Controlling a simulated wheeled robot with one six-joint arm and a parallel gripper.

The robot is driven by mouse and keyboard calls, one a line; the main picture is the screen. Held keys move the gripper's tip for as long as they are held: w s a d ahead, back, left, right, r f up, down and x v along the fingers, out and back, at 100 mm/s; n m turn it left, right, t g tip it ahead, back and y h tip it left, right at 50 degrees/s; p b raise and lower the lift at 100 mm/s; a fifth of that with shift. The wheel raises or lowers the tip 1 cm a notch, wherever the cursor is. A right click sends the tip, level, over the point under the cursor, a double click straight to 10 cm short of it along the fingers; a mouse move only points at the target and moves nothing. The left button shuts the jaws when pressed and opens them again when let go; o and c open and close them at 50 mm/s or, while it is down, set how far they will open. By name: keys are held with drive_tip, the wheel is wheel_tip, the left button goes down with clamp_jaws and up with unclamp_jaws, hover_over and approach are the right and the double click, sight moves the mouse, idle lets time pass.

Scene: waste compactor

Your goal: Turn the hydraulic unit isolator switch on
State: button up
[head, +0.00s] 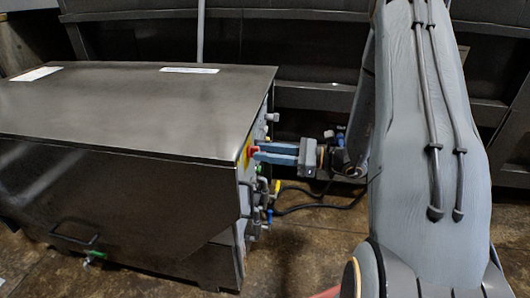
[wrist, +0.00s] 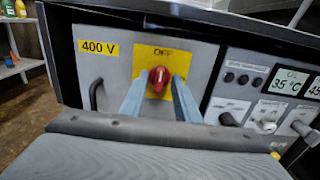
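The isolator switch is a red rotary knob (wrist: 159,79) on a yellow plate (wrist: 190,52) in the wrist view. The word OFF is printed above it, and the knob's grip stands roughly upright, towards that word. My gripper (wrist: 158,90) has its two blue fingers either side of the knob, with yellow showing between each finger and the knob, so it looks open. In the head view, my gripper (head: 262,153) reaches left to the cabinet's side panel, with its tips at the red knob (head: 252,150). Contact with the knob cannot be told.
The dark hydraulic cabinet (head: 120,125) has an overhanging lid above the panel. A 400 V label (wrist: 99,47) and a black handle (wrist: 96,94) are left of the switch. Displays (wrist: 288,82) and other knobs (wrist: 267,116) are right. Hoses (head: 300,208) hang below my gripper.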

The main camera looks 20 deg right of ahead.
drive_tip(key=shift+w+a, duration=0.1)
drive_tip(key=shift+a, duration=0.05)
drive_tip(key=shift+c, duration=0.4)
clamp_jaws()
drive_tip(key=shift+m+p, duration=0.3)
drive_tip(key=m+p, duration=0.4)
drive_tip(key=m, duration=0.4)
drive_tip(key=m+p, duration=0.4)
drive_tip(key=m, duration=0.5)
drive_tip(key=shift+w+f, duration=0.2)
drive_tip(key=shift+m, duration=0.3)
